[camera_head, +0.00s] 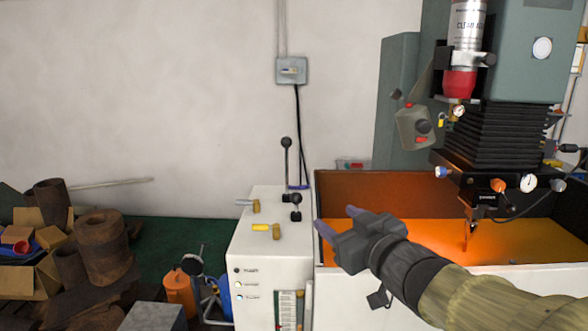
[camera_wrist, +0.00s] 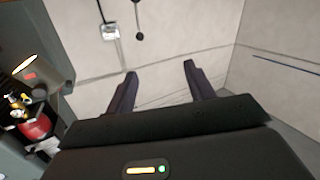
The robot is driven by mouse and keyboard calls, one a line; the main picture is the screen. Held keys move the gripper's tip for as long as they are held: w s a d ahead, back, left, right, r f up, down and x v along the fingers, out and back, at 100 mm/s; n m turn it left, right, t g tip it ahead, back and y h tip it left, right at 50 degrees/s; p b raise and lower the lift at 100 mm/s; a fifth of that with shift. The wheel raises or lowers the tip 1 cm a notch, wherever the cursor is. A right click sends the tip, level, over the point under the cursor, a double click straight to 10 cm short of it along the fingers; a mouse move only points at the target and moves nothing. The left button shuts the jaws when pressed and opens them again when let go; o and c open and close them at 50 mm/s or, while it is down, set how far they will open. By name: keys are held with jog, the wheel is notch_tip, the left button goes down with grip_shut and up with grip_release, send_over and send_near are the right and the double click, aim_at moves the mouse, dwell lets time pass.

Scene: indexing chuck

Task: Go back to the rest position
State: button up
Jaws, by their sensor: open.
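My gripper (camera_head: 337,220) is in front of the orange-lit machine tank in the head view, close to the right edge of the white control cabinet (camera_head: 262,235). Its two dark fingers point left and stand apart with nothing between them. In the wrist view my gripper (camera_wrist: 153,80) is also open and empty, with only bare wall beyond the fingertips. My arm comes in from the lower right in the head view.
The cabinet top carries a black-knobbed lever (camera_head: 286,160) and small brass-coloured valves (camera_head: 262,228). The tank (camera_head: 375,195) and machine head (camera_head: 490,135) stand at right. Rusty cylinders (camera_head: 103,245) and boxes lie at left. A wall switch box (camera_head: 291,70) hangs above.

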jog(key=s+d+f+m+g+h, duration=0.1)
jog(key=d+f+m+g+h, duration=0.25)
jog(key=f, duration=0.55)
jog(key=d+f+m+g+h, duration=0.2)
jog(key=d+f+h, duration=0.2)
jog(key=f, duration=0.5)
jog(key=s+f+m+g, duration=0.1)
jog(key=s+f+g, duration=0.6)
jog(key=s+f, duration=0.4)
jog(key=shift+s+a+f, duration=0.3)
jog(key=shift+s, duration=0.3)
